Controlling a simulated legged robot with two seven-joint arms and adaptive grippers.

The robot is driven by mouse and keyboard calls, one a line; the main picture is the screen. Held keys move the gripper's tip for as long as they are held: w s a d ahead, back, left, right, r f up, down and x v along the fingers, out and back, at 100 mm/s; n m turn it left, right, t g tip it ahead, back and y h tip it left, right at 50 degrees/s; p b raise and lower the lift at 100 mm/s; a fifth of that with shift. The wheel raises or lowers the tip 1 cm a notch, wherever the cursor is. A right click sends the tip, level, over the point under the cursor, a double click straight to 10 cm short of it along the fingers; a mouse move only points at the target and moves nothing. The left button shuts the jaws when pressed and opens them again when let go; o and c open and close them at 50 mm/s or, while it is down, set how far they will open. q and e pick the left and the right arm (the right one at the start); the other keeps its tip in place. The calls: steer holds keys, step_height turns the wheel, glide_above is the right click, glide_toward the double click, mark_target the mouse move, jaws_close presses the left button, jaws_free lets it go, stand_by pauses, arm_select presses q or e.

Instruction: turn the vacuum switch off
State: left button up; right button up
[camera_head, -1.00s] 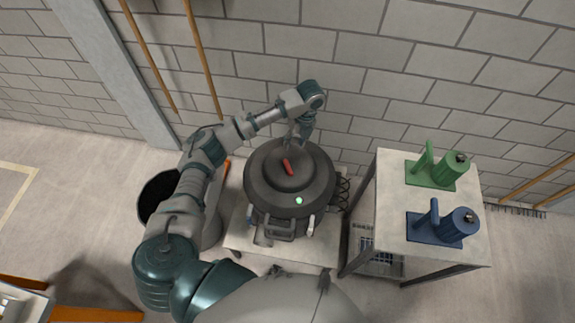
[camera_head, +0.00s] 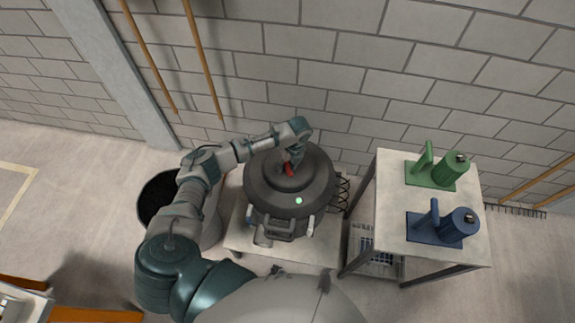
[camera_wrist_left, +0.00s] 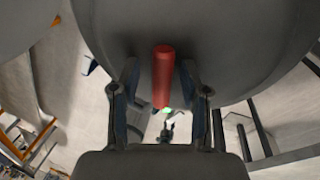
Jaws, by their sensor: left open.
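The dark round vacuum (camera_head: 262,190) stands on a light low stand. A red switch handle (camera_head: 289,169) sits on its top, and a green light (camera_head: 298,201) glows on its front. My left gripper (camera_head: 294,156) is over the top of the vacuum at the switch and partly covers it. In the left wrist view the red switch (camera_wrist_left: 163,75) lies between the two open fingers (camera_wrist_left: 162,95), with a gap on each side. I cannot tell whether a finger touches it. My right gripper is not in view.
A table (camera_head: 393,215) to the right holds a green tool (camera_head: 437,170) and a blue tool (camera_head: 445,224). A dark-filled bin (camera_head: 158,194) stands left of the vacuum, partly behind my left arm. A block wall (camera_head: 350,60) rises behind.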

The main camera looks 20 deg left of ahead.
arm_select(q)
steer(key=shift+d+r, duration=0.1)
steer(key=shift+d, duration=0.1)
jaws_close()
steer(key=shift+r+n+p, duration=0.15)
steer(key=shift+n+p, duration=0.65)
steer(key=shift+p, duration=0.3)
steer(key=n+p, duration=0.3)
steer(key=shift+h, duration=0.4)
steer(key=n+p, duration=0.2)
steer(key=n, duration=0.2)
steer(key=shift+a+g+h+p, duration=0.1)
steer(key=shift+g+h+p, duration=0.2)
steer(key=shift+h+p, duration=0.1)
steer(key=shift+w+n+h+p, duration=0.1)
steer(key=shift+n+h+p, duration=0.2)
steer(key=shift+n+p, duration=0.95)
steer(key=shift+n, duration=0.55)
